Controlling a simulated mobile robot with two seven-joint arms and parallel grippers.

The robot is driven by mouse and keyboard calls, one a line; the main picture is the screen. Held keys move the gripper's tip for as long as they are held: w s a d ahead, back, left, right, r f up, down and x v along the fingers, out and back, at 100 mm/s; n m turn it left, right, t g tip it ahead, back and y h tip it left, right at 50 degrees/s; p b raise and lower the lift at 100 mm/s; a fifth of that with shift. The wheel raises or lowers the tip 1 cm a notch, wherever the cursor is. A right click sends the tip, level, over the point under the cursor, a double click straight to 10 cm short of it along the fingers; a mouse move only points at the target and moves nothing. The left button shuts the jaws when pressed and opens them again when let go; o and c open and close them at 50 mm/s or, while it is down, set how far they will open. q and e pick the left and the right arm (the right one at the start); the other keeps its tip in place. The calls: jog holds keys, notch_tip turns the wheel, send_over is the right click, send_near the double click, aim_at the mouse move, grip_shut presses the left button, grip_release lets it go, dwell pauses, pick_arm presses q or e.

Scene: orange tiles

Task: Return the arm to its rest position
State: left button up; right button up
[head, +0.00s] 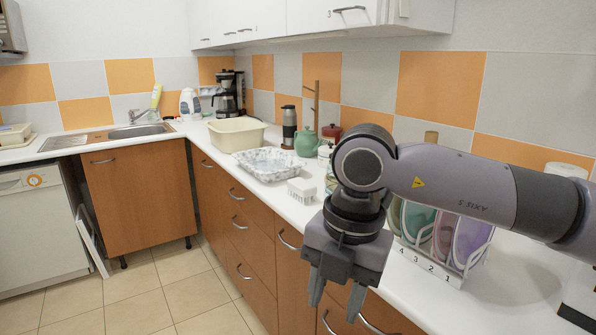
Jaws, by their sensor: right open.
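My right arm comes in from the right, over the white counter. Its gripper (337,297) hangs down in front of the counter's front edge, over the drawer fronts. The two fingers are apart and nothing shows between them. My left gripper is not in the head view.
A plate rack (430,262) with several coloured plates stands on the counter (520,285), just behind my right arm. The tiled floor (150,290) at left is clear.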

jog(key=s+a+n+g+y, duration=0.4)
jog(key=s+a+g+y, duration=0.4)
jog(key=s+a+y, duration=0.5)
jog(key=w+d+r+m+t+y+p, duration=0.2)
jog(key=w+d+m+t+y, duration=0.3)
jog(key=w+m+t+y, duration=0.8)
jog(key=d+f+m+t+h, duration=0.8)
jog(key=f+m+t+h, duration=0.2)
jog(key=m+t+h, duration=0.3)
jog(key=s+d+f+m+g+h, duration=0.2)
jog(key=s+d+f+h, duration=0.2)
jog(key=f, duration=0.4)
jog(key=s+d+f+m+g+h, duration=0.2)
jog(key=s+d+f+g+h, duration=0.1)
jog(key=f, duration=0.5)
jog(key=s+d+f+m+g+h+p, duration=0.1)
jog(key=s+d+f+m+g+h, duration=0.1)
jog(key=s+d+f+h, duration=0.3)
jog(key=s+d+f+g, duration=0.1)
jog(key=s+d+f, duration=0.1)
jog(key=d+f, duration=0.1)
jog(key=shift+s+d+f, duration=0.2)
jog(key=shift+s+f, duration=0.05)
jog(key=shift+f, duration=0.25)
